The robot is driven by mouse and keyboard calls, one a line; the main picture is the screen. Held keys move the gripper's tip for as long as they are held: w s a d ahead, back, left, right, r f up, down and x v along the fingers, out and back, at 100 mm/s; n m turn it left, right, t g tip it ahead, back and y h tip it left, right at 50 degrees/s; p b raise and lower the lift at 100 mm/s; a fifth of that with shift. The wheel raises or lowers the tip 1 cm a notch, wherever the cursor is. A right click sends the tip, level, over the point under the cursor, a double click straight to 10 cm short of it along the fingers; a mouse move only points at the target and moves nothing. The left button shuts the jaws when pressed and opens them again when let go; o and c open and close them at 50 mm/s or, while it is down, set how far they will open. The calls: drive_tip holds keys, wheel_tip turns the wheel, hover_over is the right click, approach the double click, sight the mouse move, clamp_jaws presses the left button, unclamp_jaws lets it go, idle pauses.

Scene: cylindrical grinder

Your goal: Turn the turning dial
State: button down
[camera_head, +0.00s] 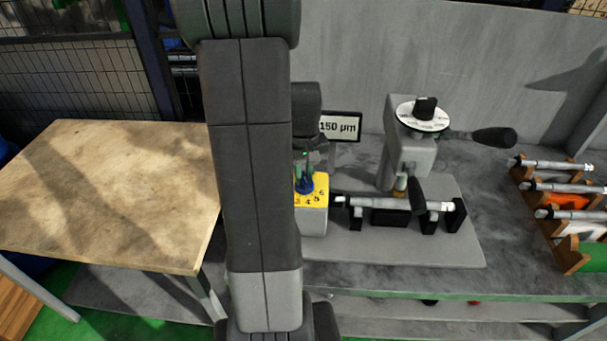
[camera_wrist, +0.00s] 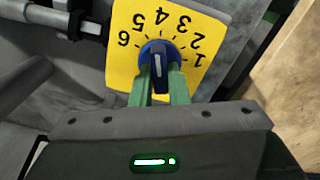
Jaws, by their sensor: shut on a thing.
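The turning dial is a blue knob (camera_wrist: 159,52) with a white line on its ridge. It sits on a yellow plate (camera_wrist: 122,62) with the numbers 1 to 6, which appear upside down in the wrist view. My gripper (camera_wrist: 161,78) has its green fingers on either side of the knob's ridge and is shut on it. The white line runs up and down in the wrist view, roughly in line with the 4; I cannot tell its exact setting. In the head view the blue knob (camera_head: 305,185) sits on a yellow-topped box (camera_head: 313,220), partly hidden behind my arm.
Right of the box, a grinder (camera_head: 405,155) with a white dial disc and black handle stands above a cylindrical workpiece (camera_head: 385,203). A "150 µm" sign (camera_head: 340,126) stands behind. A wooden rack (camera_head: 545,223) holds cylinders at far right. A wooden table (camera_head: 110,190) is on the left.

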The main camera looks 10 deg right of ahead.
sight(304, 176)
drive_tip(key=shift+m, duration=0.6)
drive_tip(key=c, duration=1.4)
unclamp_jaws()
wheel_tip(304, 176, up, 14)
drive_tip(key=shift+f, duration=0.1)
